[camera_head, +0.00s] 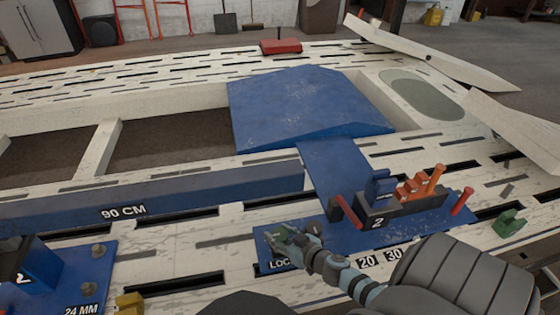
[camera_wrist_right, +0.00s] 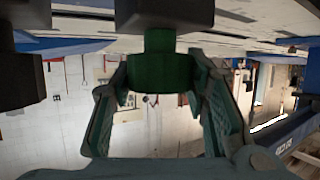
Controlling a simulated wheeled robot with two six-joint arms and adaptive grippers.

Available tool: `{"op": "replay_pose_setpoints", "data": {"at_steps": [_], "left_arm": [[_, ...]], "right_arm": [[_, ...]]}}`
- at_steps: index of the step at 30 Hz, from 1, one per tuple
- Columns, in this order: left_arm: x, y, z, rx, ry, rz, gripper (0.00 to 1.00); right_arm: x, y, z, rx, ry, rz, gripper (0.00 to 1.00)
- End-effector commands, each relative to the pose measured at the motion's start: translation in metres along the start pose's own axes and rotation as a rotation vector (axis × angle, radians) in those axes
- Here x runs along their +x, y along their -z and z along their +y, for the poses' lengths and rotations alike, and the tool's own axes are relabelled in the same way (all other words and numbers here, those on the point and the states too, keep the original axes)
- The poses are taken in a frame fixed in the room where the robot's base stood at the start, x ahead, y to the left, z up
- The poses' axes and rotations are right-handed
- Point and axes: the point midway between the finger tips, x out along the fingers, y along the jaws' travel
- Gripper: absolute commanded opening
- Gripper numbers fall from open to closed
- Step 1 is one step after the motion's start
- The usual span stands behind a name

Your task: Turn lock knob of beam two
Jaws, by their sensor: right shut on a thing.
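The green lock knob (camera_head: 283,231) sits on the blue plate (camera_head: 340,236) of the unit marked 2, above a partly hidden label that starts "LOC". My right gripper (camera_head: 292,238) is shut on this knob. In the right wrist view the green knob (camera_wrist_right: 150,72) sits between the two fingers (camera_wrist_right: 152,92), below a dark block. The black block marked 2 (camera_head: 377,222) stands right of the gripper, with blue and orange blocks on it. My left gripper is not in view.
Red handles (camera_head: 463,201) and an orange peg (camera_head: 436,180) stand upright near the block. A long blue beam (camera_head: 150,203) marked 90 CM lies at left. A green block (camera_head: 509,223) is at far right. My right forearm crosses the front of the bench.

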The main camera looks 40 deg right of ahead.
Motion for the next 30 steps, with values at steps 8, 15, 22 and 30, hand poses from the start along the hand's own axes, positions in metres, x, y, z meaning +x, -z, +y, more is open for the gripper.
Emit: {"op": "replay_pose_setpoints", "data": {"at_steps": [8, 15, 22, 30], "left_arm": [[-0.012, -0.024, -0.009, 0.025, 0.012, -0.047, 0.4], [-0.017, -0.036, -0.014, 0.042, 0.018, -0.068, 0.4], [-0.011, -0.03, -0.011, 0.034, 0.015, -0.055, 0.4], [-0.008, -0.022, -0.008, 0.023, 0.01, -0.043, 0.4]], "right_arm": [[-0.001, 0.002, 0.001, -0.05, 0.116, -0.002, 0.14], [0.0, 0.001, 0.002, -0.114, 0.27, -0.001, 0.14], [0.0, -0.001, 0.002, -0.166, 0.393, -0.001, 0.14], [0.0, -0.001, 0.001, -0.194, 0.462, -0.002, 0.14]]}}
